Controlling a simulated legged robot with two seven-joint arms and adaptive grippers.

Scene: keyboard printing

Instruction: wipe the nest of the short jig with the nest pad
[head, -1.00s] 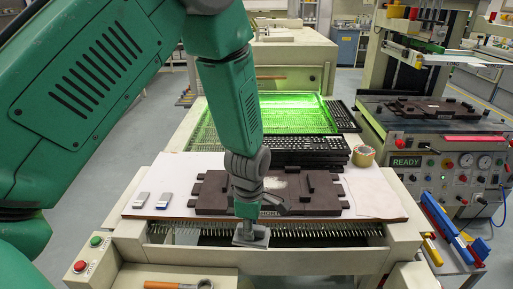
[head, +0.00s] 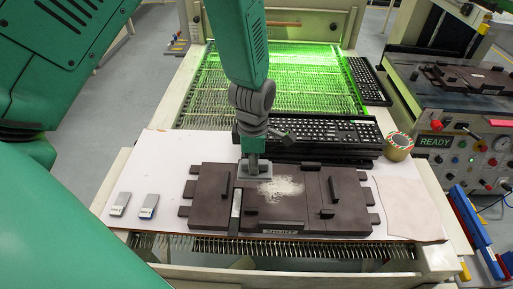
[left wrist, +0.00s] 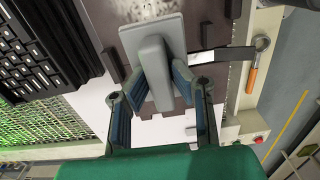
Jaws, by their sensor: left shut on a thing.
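The short jig (head: 345,205) is a dark brown block with raised ribs and a front label, lying on the white board. A patch of white dust (head: 280,188) lies in its nest. My left gripper (head: 254,160) is shut on the upright handle of the grey nest pad (head: 258,174), at the back left of the jig, left of the dust. In the left wrist view the fingers (left wrist: 158,88) flank the pad's handle (left wrist: 154,65), and its flat plate faces the jig (left wrist: 209,30). I cannot tell whether the plate touches the jig. My right gripper is not in view.
Two small grey blocks (head: 149,206) lie left of the jig. Black keyboards (head: 330,135) and a tape roll (head: 398,146) stand behind it. A green-lit mesh conveyor (head: 280,88) lies further back. An orange-handled tool (left wrist: 252,80) lies at the front.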

